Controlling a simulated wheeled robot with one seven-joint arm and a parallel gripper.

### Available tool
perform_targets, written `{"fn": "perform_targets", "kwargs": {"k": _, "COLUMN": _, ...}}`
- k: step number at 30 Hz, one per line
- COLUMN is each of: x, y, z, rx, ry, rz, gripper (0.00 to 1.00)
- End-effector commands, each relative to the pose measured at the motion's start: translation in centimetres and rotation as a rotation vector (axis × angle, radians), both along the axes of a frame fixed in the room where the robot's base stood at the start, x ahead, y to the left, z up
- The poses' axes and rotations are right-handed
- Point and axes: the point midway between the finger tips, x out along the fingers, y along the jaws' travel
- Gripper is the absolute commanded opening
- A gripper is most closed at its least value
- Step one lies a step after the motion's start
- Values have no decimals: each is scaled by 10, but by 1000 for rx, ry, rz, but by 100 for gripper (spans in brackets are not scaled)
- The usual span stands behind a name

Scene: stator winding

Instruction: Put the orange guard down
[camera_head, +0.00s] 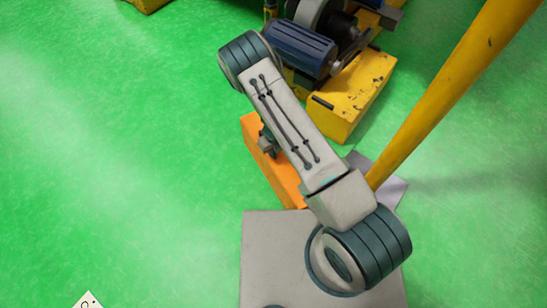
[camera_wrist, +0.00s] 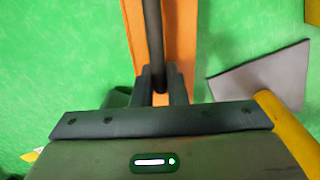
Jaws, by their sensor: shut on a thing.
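The orange guard (camera_head: 281,178) shows in the head view below the machine, partly hidden behind my arm. In the wrist view the orange guard (camera_wrist: 180,45) runs up from between the fingers, with a dark bar along its middle. My gripper (camera_wrist: 161,85) is shut on this dark bar. In the head view my gripper (camera_head: 266,143) is mostly hidden by my arm. The guard is over or on the green floor; I cannot tell whether it touches it.
A yellow machine base (camera_head: 352,95) with a blue motor (camera_head: 300,48) stands beyond the guard. A yellow post (camera_head: 450,90) rises on the right from a grey plate (camera_head: 391,188), which also shows in the wrist view (camera_wrist: 262,75).

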Motion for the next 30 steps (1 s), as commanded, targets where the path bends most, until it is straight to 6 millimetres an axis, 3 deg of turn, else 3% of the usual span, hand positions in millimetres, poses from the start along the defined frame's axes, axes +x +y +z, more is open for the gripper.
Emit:
{"fn": "perform_targets", "kwargs": {"k": 5, "x": -3, "y": 1, "z": -6, "rx": 0, "ry": -1, "rz": 0, "gripper": 0}}
{"fn": "perform_targets", "kwargs": {"k": 13, "x": -3, "y": 1, "z": -40, "rx": -1, "ry": 0, "rz": -1, "gripper": 0}}
{"fn": "perform_targets", "kwargs": {"k": 24, "x": -2, "y": 1, "z": -44, "rx": 0, "ry": -1, "rz": 0, "gripper": 0}}
{"fn": "perform_targets", "kwargs": {"k": 25, "x": -3, "y": 1, "z": -44, "rx": 0, "ry": 0, "rz": 0, "gripper": 15}}
{"fn": "perform_targets", "kwargs": {"k": 27, "x": -3, "y": 1, "z": -44, "rx": 0, "ry": 0, "rz": 0, "gripper": 34}}
{"fn": "perform_targets", "kwargs": {"k": 30, "x": -3, "y": 1, "z": -43, "rx": 0, "ry": 0, "rz": 0, "gripper": 34}}
